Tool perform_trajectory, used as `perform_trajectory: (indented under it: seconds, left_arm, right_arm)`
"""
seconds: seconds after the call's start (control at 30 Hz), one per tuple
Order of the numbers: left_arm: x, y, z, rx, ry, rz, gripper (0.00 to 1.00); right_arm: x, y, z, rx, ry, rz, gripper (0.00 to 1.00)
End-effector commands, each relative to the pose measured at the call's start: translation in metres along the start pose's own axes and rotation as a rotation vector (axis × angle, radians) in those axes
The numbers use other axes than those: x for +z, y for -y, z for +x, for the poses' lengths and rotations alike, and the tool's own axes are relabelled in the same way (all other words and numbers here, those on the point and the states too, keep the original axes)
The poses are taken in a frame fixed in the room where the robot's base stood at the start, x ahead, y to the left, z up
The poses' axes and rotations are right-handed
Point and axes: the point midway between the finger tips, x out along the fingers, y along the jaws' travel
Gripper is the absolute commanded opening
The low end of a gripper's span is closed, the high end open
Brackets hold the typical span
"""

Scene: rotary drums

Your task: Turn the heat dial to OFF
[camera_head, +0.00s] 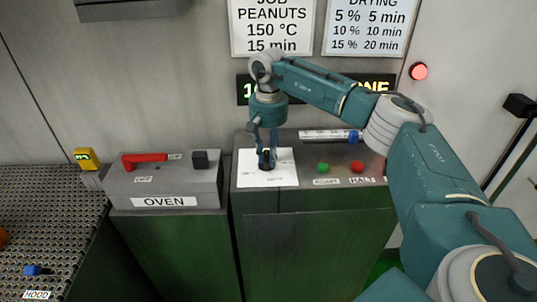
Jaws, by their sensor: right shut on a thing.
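The heat dial appears to be the dark knob (266,163) on a white plate (285,176), on top of the green cabinet's grey console. My right gripper (267,157) points straight down over the plate, its fingers shut on the knob from both sides. The fingers and wrist cover much of the knob. The markings on the plate and the knob's pointer are too small or hidden to read. My left gripper is not in view.
A green button (323,168), a red button (357,167) and a blue knob (353,137) are right of the plate. The oven box (163,186) with a red lever (144,160) and black knob (200,159) stands left. A lit sign is partly behind my right arm.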

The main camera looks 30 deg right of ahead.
Motion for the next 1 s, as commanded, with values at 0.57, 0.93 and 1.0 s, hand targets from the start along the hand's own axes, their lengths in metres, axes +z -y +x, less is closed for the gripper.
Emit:
perform_trajectory:
  seconds: [0.57,0.93,1.0]
  left_arm:
    - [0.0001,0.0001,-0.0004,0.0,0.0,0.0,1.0]
    - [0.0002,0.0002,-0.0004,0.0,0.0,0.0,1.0]
    - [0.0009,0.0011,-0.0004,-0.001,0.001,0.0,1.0]
  right_arm:
    - [-0.0007,0.0004,-0.0008,-0.001,-0.002,-0.056,0.0]
    - [-0.0005,0.0003,-0.0004,-0.001,-0.001,-0.055,0.42]
    - [-0.0005,0.0002,-0.0004,-0.001,-0.001,-0.055,0.42]
